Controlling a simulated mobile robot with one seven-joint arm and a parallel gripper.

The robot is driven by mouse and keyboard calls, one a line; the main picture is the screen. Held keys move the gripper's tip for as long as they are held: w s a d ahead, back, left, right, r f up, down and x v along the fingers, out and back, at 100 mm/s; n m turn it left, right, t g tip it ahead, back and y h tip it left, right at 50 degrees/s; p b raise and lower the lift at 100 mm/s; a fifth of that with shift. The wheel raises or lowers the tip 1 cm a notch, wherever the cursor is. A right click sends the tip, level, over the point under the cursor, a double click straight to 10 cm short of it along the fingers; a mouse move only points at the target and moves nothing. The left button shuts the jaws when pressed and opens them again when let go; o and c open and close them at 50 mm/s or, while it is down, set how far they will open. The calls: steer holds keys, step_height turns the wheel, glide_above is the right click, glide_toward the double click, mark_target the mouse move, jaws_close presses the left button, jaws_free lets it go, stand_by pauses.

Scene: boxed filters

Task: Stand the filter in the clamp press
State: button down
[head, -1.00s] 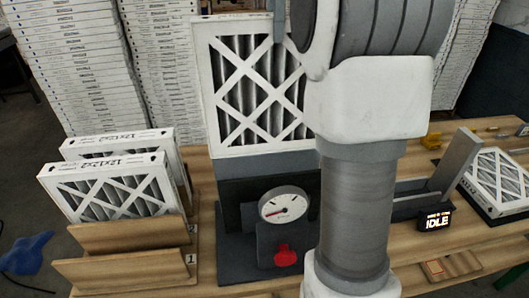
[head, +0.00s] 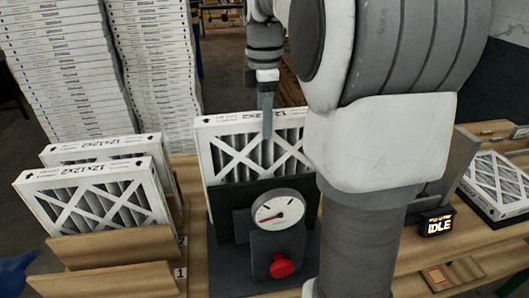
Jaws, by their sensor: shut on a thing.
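The white-framed filter (head: 229,160) with dark pleats and a white lattice stands upright in the clamp press (head: 222,226). Its lower part is hidden behind the press's dark front plate. My gripper (head: 267,128) is shut on the filter's top edge, with one finger showing in front of the lattice. The press carries a round gauge (head: 280,211) and a red knob (head: 283,265). Whether the filter's bottom edge touches the press base is hidden. My arm covers the filter's right side.
Two more filters (head: 98,205) stand in a wooden rack (head: 117,247) at the left, with slots marked 1 and 2. Another filter (head: 500,178) lies at the right, beyond a small display reading IDLE (head: 437,222). Tall stacks of boxed filters (head: 62,75) stand behind the table.

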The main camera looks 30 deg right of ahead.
mark_target(264, 150)
step_height(264, 150, down, 8)
steer(key=shift+r, duration=0.15)
steer(key=shift+b, duration=0.3)
steer(key=shift+c, duration=1.1)
jaws_free()
